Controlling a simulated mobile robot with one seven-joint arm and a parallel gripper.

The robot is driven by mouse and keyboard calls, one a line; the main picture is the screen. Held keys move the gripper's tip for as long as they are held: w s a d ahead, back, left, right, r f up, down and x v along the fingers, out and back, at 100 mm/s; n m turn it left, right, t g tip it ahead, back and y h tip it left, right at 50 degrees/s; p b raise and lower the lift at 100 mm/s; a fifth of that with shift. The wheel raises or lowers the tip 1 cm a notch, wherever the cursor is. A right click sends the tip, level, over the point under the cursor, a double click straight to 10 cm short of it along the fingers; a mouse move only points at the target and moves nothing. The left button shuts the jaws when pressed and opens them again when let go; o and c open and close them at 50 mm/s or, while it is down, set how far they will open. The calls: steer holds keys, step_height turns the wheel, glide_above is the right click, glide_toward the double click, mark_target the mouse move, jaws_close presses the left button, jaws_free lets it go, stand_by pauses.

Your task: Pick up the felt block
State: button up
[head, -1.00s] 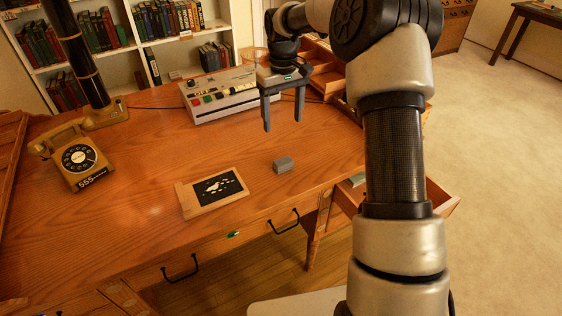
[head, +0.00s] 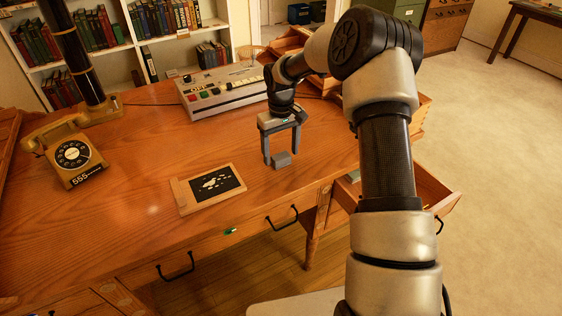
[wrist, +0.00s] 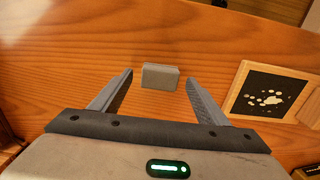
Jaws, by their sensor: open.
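The felt block is a small grey block (head: 281,160) lying on the wooden desk, to the right of the framed black picture. My gripper (head: 282,158) is open above the desk, with its fingers pointing down on either side of the block in the head view. In the wrist view, the grey block (wrist: 160,77) lies between the lines of the two open fingers (wrist: 160,76), near their tips. Nothing is held. I cannot tell whether the fingertips are level with the block or still above it.
A framed black picture with pale shapes (head: 213,188) lies left of the block. A yellow telephone (head: 72,157) stands at the left. A grey console with buttons (head: 222,90) stands behind. An open drawer (head: 436,191) juts out at the right. Desk around the block is clear.

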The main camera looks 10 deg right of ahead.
mark_target(281, 156)
steer(key=shift+f, duration=0.8)
steer(key=c, duration=1.1)
steer(key=shift+r, duration=0.1)
step_height(281, 156, up, 10)
steer(key=shift+f+p, duration=0.1)
steer(key=shift+p, duration=0.7)
